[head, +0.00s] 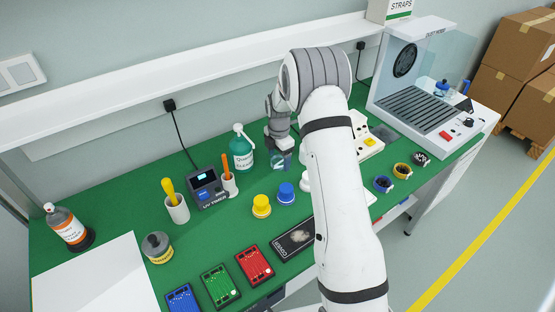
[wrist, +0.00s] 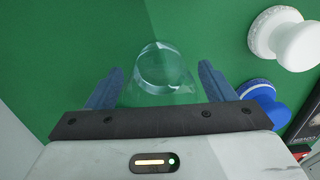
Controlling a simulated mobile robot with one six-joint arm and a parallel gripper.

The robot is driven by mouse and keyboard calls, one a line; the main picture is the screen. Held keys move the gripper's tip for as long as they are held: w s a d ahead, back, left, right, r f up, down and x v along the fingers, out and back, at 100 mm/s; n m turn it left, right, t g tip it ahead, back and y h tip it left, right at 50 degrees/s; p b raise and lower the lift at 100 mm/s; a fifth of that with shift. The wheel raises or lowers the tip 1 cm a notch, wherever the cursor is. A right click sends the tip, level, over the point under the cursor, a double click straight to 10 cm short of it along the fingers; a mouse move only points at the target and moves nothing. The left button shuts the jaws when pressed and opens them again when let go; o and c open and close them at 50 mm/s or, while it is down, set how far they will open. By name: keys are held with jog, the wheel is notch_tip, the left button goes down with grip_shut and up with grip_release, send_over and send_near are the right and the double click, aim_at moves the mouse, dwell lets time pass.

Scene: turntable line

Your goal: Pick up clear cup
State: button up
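The clear cup (wrist: 160,72) is a small see-through cup on the green bench top. In the wrist view it lies between the two blue fingers of my gripper (wrist: 157,88), with a gap showing on each side. My gripper is open around it and looks down at it. In the head view the gripper (head: 281,150) is at the back middle of the bench, and the clear cup (head: 283,162) shows faintly below it, partly hidden by the gripper and arm.
A green-labelled bottle (head: 241,148) stands just left of the gripper. A blue knob-topped piece (head: 286,193) and a yellow one (head: 261,206) stand in front. A white round piece (wrist: 288,38) is right of the cup. Green bench left of the cup is clear in the wrist view.

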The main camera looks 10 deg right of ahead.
jog(key=c, duration=0.9)
jog(key=shift+r, duration=0.15)
jog(key=shift+c, duration=0.2)
jog(key=shift+r+b, duration=1)
jog(key=shift+r, duration=3.75)
jog(key=s+f+m, duration=0.2)
jog(key=s+m, duration=0.9)
jog(key=m, duration=1.1)
jog(key=shift+s+f, duration=0.2)
jog(key=shift+s, duration=0.2)
